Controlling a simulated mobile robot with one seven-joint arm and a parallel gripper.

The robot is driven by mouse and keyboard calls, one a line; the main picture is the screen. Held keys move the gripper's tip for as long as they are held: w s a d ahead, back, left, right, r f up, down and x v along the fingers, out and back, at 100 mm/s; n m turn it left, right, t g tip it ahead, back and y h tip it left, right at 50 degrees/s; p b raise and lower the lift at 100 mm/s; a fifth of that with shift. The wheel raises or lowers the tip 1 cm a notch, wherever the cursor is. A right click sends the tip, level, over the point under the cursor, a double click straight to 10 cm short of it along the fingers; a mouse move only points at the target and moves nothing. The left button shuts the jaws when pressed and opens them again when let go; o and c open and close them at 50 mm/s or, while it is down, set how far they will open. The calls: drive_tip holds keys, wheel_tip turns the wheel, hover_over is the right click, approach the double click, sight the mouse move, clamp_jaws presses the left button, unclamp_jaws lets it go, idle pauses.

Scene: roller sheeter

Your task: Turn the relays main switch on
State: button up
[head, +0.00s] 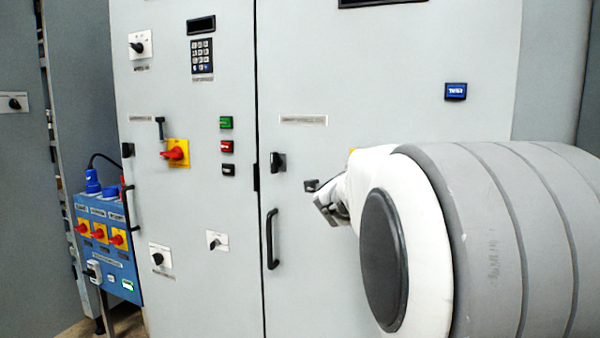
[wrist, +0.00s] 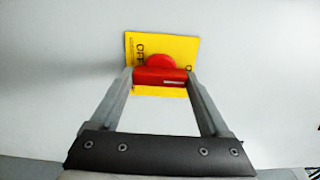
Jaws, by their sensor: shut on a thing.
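A red rotary switch handle (wrist: 160,77) sits on a yellow plate (wrist: 180,50) on a pale grey panel in the wrist view. The handle's bar lies across the wrist view. My gripper (wrist: 160,82) is shut on the handle, one finger at each end of the bar. In the head view my gripper (head: 328,205) is at the right cabinet door, mostly hidden by my arm. Only a small yellow edge (head: 351,151) shows above it there; the red handle is hidden.
The left door carries another red switch on a yellow plate (head: 175,153). A black door handle (head: 272,239) and a black latch (head: 278,162) are left of my gripper. A blue socket box (head: 107,245) with several red switches stands far left.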

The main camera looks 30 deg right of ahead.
drive_tip(key=o, duration=1.2)
drive_tip(key=p+v, duration=0.4)
drive_tip(key=v, duration=1.3)
drive_tip(key=shift+s+a, duration=0.15)
drive_tip(key=shift+a, duration=0.05)
